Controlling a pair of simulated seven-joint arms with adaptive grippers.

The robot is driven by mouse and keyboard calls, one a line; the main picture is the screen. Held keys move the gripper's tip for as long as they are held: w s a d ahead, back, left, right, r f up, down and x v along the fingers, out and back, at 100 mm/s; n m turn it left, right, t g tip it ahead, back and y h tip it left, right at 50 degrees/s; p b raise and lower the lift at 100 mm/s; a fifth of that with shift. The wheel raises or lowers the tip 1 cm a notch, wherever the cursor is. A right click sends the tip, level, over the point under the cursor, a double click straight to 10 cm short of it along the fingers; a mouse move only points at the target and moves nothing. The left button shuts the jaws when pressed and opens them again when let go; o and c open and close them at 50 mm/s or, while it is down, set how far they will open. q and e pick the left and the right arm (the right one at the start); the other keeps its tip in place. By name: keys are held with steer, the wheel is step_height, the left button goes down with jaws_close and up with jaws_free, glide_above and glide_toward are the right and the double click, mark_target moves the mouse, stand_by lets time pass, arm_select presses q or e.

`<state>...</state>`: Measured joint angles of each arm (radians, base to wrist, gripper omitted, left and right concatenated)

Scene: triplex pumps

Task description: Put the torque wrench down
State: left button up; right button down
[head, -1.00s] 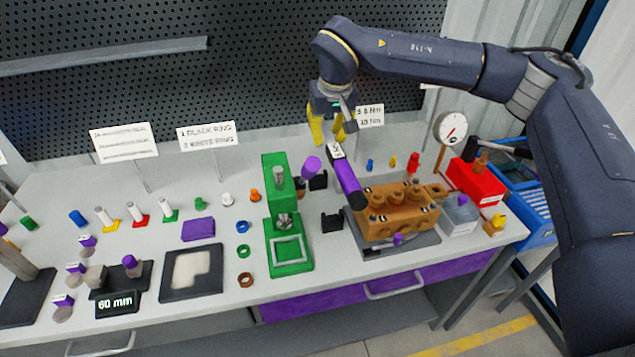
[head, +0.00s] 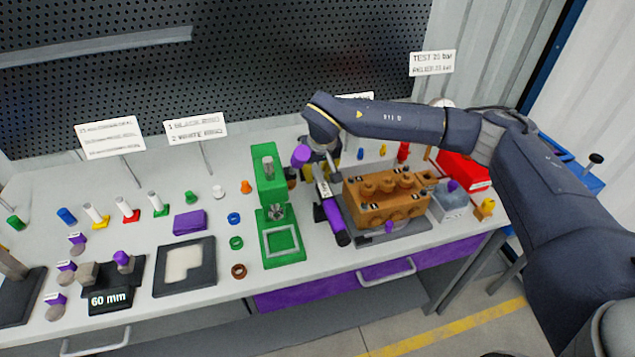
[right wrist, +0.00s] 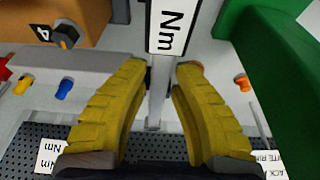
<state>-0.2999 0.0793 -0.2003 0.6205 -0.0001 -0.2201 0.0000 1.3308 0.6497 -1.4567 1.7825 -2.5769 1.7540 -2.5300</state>
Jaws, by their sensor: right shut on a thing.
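The torque wrench has a purple handle (head: 331,217) with a black end and a white label. In the head view it slants between the green press (head: 268,190) and the brown pump block (head: 388,200), low over the bench where the black holders stand. I cannot tell whether it touches them. My right gripper (head: 322,168) is at its far end, partly hidden by my arm. In the right wrist view, the yellow fingers (right wrist: 160,85) are shut on the wrench's grey shaft, beside its "Nm" label (right wrist: 173,28). My left gripper is not in view.
The green press stands close left of the wrench, the pump block close right. Small coloured plugs stand behind the block, with a red box (head: 462,168) at the right. A purple block (head: 190,222) and several rings lie left of the press.

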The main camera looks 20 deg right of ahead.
steer(key=shift+f, duration=2)
steer(key=c, duration=1.2)
jaws_free()
steer(key=v, duration=1.2)
